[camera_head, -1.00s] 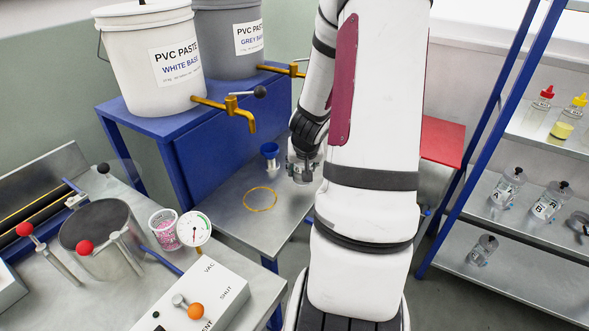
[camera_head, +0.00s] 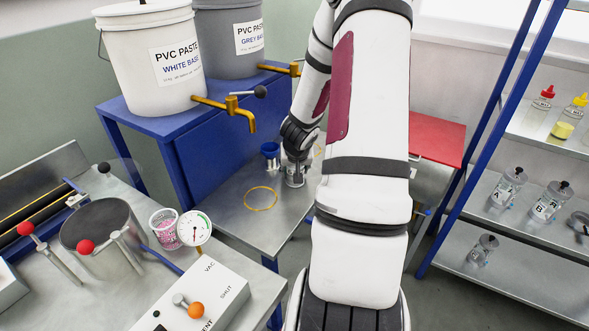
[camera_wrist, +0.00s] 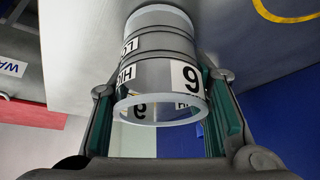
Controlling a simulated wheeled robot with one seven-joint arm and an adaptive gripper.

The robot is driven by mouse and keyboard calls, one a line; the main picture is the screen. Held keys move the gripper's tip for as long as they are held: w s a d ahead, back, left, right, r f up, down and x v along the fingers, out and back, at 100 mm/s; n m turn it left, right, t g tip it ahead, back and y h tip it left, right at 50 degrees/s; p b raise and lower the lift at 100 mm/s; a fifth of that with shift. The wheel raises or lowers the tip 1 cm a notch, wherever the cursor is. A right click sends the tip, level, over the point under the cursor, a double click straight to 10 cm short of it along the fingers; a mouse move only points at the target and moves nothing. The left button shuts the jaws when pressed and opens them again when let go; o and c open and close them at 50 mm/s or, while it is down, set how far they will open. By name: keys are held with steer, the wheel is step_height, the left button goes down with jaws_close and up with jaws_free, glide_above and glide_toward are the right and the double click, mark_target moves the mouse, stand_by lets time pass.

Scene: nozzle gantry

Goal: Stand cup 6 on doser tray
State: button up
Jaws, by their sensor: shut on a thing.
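Cup 6 (camera_wrist: 160,75) is a clear cup with black bands and a white label reading 6. In the wrist view it sits between the two green-padded fingers of my gripper (camera_wrist: 165,100), which is shut on it. In the head view, my gripper (camera_head: 296,158) holds the cup (camera_head: 294,178) low over the bare steel surface (camera_head: 235,190) beneath the paste taps. I cannot tell whether its base touches the steel. A yellow ring (camera_head: 261,208) is marked on that surface to the left of the cup. No tray labelled as the doser tray can be made out.
Brass taps (camera_head: 240,110) stick out from the paste buckets above. A red panel (camera_head: 437,139) lies right, behind my arm. A rack (camera_head: 510,220) holds bottles. Steel around the yellow ring is clear.

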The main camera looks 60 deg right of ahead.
steer(key=shift+f, duration=0.1)
steer(key=o, duration=1.4)
steer(key=shift+c, duration=0.2)
